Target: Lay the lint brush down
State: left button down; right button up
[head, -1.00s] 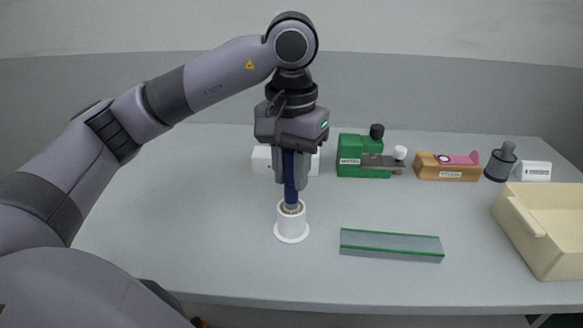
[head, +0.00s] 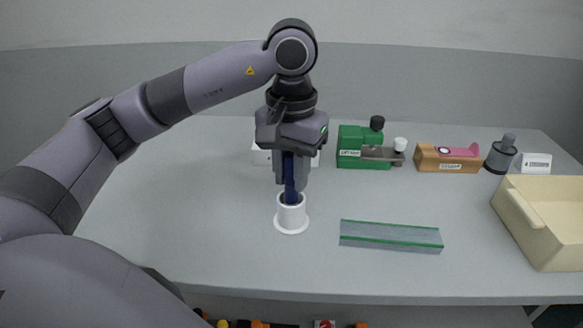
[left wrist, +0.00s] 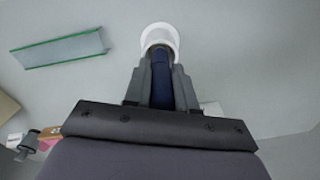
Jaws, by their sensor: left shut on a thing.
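My left gripper (head: 291,175) points straight down, shut on a dark blue, upright, stick-like thing (head: 290,192), which I take to be the lint brush. Its lower end is inside a white round holder (head: 291,219) with a wide foot, so that end is hidden. In the left wrist view the blue handle (left wrist: 161,80) lies between the two fingers, and the white holder (left wrist: 159,35) is just beyond their tips. A shallow clear tray with green edges (head: 390,236) lies right of the holder. My right gripper is not in view.
Behind stand a green block-like device (head: 362,148), a wooden block with a pink top (head: 447,159), a grey cylinder (head: 500,154) and a white label stand (head: 534,163). A beige bin (head: 545,238) is at the right. The table's left side is clear.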

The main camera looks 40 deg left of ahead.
pick_arm(q)
jog(key=c, duration=0.8)
grip_release()
jog(key=shift+c, duration=0.2)
jog(key=shift+r, duration=0.1)
jog(key=shift+r+p, duration=0.9)
jog(key=shift+r, duration=2.6)
